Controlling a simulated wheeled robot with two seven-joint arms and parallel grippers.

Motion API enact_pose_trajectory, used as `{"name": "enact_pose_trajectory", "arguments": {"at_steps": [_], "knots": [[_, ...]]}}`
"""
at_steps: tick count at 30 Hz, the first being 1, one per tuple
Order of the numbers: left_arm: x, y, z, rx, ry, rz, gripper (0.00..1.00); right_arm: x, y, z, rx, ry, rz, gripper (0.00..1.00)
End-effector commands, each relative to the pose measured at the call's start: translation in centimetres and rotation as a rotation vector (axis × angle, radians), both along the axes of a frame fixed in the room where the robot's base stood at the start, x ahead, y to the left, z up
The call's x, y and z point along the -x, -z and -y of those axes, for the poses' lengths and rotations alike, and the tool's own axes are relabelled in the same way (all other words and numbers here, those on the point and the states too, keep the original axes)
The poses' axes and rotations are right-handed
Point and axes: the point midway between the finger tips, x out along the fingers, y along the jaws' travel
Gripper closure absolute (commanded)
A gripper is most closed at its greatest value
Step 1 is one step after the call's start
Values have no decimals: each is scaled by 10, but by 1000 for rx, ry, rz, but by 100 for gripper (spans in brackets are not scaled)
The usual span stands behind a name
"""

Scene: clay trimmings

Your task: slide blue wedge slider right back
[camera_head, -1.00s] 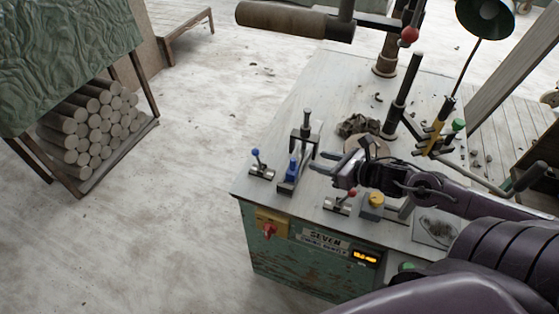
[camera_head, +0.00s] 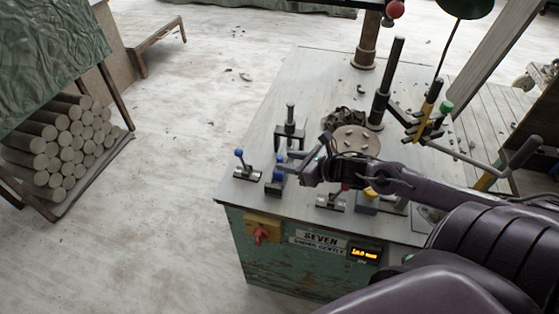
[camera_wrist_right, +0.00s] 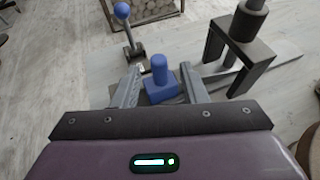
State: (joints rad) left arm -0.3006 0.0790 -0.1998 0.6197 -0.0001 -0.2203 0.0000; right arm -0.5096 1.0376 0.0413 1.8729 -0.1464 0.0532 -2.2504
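The blue wedge slider (camera_head: 279,173) is a small blue block with an upright knob, at the near left of the machine's table top (camera_head: 290,90). It sits on a dark rail, in front of a black clamp bridge (camera_head: 290,130). My right gripper (camera_head: 287,166) reaches it from the right. In the right wrist view the blue slider (camera_wrist_right: 160,85) stands between my two open grey fingers (camera_wrist_right: 160,92). Narrow gaps seem to show beside its knob; contact lower down cannot be told. My left gripper is not in view.
A blue-ball lever (camera_head: 240,160) stands just left of the slider. A red-knob lever (camera_head: 333,201) and a yellow knob (camera_head: 371,193) are under my right arm. A round turntable (camera_head: 356,141) and black post (camera_head: 388,85) stand behind. The cabinet carries a red switch (camera_head: 262,235).

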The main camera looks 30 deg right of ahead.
Motion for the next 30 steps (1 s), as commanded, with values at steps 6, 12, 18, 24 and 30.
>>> {"name": "enact_pose_trajectory", "arguments": {"at_steps": [6,12,18,24,30], "knots": [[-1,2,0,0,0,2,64,-21,7,-8,-2,2,2,61],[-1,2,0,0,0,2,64,-31,13,-13,-1,-2,1,61],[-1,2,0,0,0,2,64,-33,14,-15,0,-3,0,61],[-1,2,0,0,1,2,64,-33,14,-15,0,-3,0,65],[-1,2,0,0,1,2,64,-33,14,-15,0,-3,0,91]]}}
